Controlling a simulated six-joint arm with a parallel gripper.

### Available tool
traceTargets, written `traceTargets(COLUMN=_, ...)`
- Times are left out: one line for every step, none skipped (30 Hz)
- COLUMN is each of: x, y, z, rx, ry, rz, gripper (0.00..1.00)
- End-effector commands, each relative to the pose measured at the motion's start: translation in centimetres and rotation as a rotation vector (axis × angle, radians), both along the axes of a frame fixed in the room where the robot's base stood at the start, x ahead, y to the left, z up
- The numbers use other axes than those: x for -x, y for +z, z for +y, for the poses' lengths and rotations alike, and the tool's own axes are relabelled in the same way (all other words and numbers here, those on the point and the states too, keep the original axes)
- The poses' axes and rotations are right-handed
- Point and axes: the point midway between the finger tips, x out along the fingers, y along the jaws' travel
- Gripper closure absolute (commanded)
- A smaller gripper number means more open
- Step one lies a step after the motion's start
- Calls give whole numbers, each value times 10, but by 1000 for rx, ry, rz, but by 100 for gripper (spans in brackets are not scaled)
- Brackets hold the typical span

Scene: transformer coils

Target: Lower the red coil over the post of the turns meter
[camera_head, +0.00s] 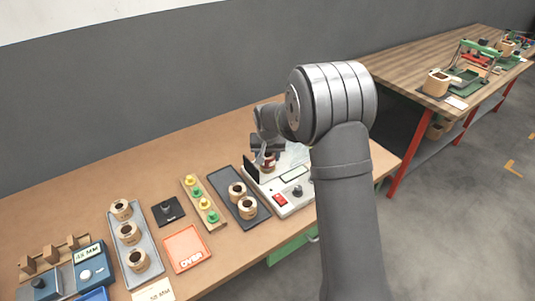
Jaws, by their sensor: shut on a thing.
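The turns meter (299,202) is a pale box with a red switch, a small display and a dark knob on its front. A dark panel stands at its left. The red coil (269,162) shows as a small dark-red and tan piece over the meter's rear part. My gripper (264,152) is shut on the red coil, above it in the picture. The post is hidden, so I cannot tell whether the coil is around it or above it. My arm covers the meter's right side.
A dark tray (228,188) with tan coils lies just left of the meter. Further left are a board of green and yellow pegs (214,226), a red "OVER" tray (169,262), a grey tray of coils (116,239) and a blue gauge (65,284).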

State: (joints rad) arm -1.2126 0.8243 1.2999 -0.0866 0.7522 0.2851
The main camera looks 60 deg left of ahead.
Motion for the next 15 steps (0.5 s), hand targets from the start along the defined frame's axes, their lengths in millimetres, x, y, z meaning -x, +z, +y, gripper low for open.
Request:
traceTargets(x=0, y=-2, z=0, rx=0, ry=0, rz=0, gripper=76)
traceTargets(x=0, y=-3, z=0, rx=0, ry=0, rz=0, gripper=76)
traceTargets(x=0, y=-4, z=0, rx=0, ry=0, rz=0, gripper=76)
traceTargets(x=0, y=-5, z=0, rx=0, ry=0, rz=0, gripper=76)
traceTargets(x=0, y=-6, z=0, rx=0, ry=0, rz=0, gripper=76)
traceTargets(x=0, y=-8, z=0, rx=1, ry=0, rz=1, gripper=76)
traceTargets(x=0, y=-9, z=0, rx=1, ry=0, rz=1, gripper=76)
traceTargets(x=0, y=-10, z=0, rx=1, ry=0, rz=1, gripper=76)
traceTargets(x=0, y=-12, z=0, rx=1, ry=0, rz=1, gripper=76)
traceTargets(x=0, y=-13, z=0, rx=1, ry=0, rz=1, gripper=76)
traceTargets(x=0, y=-14, z=0, rx=1, ry=0, rz=1, gripper=76)
traceTargets(x=0, y=-15, z=0, rx=1, ry=0, rz=1, gripper=76)
traceTargets(x=0, y=-16, z=0, rx=1, ry=0, rz=1, gripper=76)
traceTargets(x=0, y=-17, z=0, rx=1, ry=0, rz=1, gripper=76)
traceTargets(x=0, y=-19, z=0, rx=0, ry=0, rz=0, gripper=76)
